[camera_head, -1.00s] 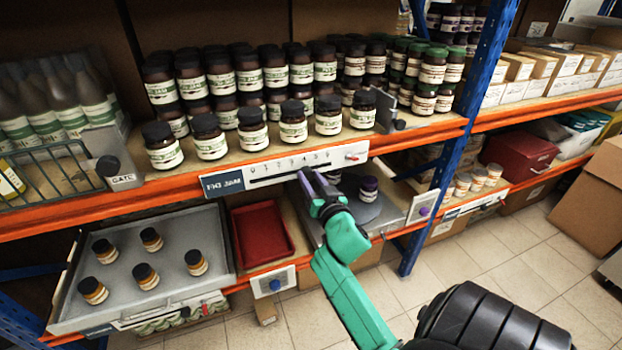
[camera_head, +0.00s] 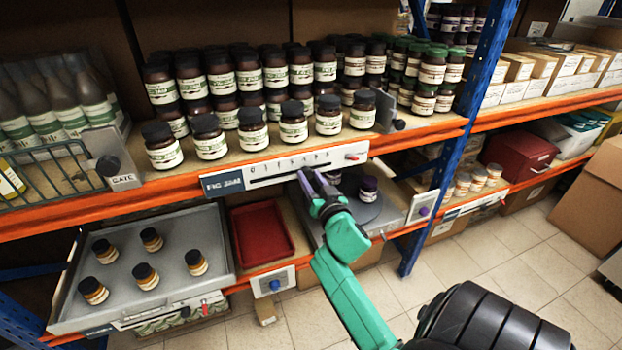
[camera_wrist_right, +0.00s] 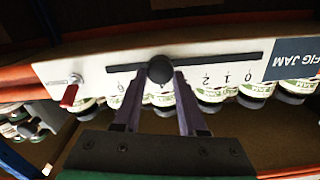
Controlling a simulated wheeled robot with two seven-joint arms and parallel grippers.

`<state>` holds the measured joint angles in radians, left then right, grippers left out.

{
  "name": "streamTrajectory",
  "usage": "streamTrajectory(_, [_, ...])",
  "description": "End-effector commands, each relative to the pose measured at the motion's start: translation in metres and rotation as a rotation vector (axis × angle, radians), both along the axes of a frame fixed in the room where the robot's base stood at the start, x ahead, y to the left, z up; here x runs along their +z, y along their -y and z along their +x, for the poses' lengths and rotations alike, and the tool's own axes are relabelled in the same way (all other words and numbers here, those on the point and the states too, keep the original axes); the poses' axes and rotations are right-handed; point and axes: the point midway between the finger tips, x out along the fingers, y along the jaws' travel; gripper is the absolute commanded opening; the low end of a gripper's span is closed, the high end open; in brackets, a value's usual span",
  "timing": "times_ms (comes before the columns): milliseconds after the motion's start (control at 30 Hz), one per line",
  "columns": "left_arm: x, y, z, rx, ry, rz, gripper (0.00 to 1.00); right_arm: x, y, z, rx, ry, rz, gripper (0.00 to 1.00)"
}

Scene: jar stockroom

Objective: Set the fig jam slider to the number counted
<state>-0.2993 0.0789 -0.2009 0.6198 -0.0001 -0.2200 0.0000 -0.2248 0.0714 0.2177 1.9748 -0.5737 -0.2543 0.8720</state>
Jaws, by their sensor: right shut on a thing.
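The fig jam slider plate (camera_head: 262,177) is a white strip on the orange shelf edge, with a dark slot, a row of numbers and a FIG JAM label (camera_head: 222,183). In the right wrist view the plate appears upside down, with the label (camera_wrist_right: 293,60) at the right. The round dark slider knob (camera_wrist_right: 160,69) sits in the slot, past the 2 toward the higher numbers. The fingers hide the numbers beside it. My right gripper (camera_wrist_right: 158,78) is shut on the knob, a finger on each side. In the head view my right gripper (camera_head: 309,182) covers the knob.
Several dark-capped jars (camera_head: 251,128) stand on the shelf above the plate. A red lever (camera_head: 352,157) sits at the plate's right end.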

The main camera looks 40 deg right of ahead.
Motion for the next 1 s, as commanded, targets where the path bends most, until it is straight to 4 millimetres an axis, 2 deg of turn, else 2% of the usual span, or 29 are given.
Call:
streamTrajectory(167, [0.003,0.000,0.000,0.001,-0.001,0.000,1.00,0.001,0.004,-0.001,0.000,-0.002,0.000,0.00])
streamTrajectory(500, [0.029,-0.001,-0.001,0.002,-0.001,0.001,1.00,0.002,0.063,-0.022,-0.002,-0.003,-0.001,0.00])
streamTrajectory(833, [0.028,-0.001,-0.001,0.002,-0.001,0.001,1.00,0.000,0.070,-0.024,-0.003,0.000,-0.001,0.00])
streamTrajectory(867, [0.028,-0.001,-0.001,0.001,-0.001,0.001,1.00,0.000,0.070,-0.024,-0.003,0.000,-0.001,0.45])
streamTrajectory(900, [0.028,-0.001,-0.001,0.001,-0.001,0.001,1.00,0.000,0.070,-0.024,-0.003,0.000,-0.001,0.60])
streamTrajectory(933, [0.028,-0.001,-0.001,0.001,-0.001,0.001,1.00,0.000,0.070,-0.024,-0.003,0.000,-0.001,0.72])
streamTrajectory(1000, [0.028,-0.001,-0.001,0.001,-0.001,0.001,1.00,0.000,0.069,-0.024,-0.002,0.000,-0.001,0.72])
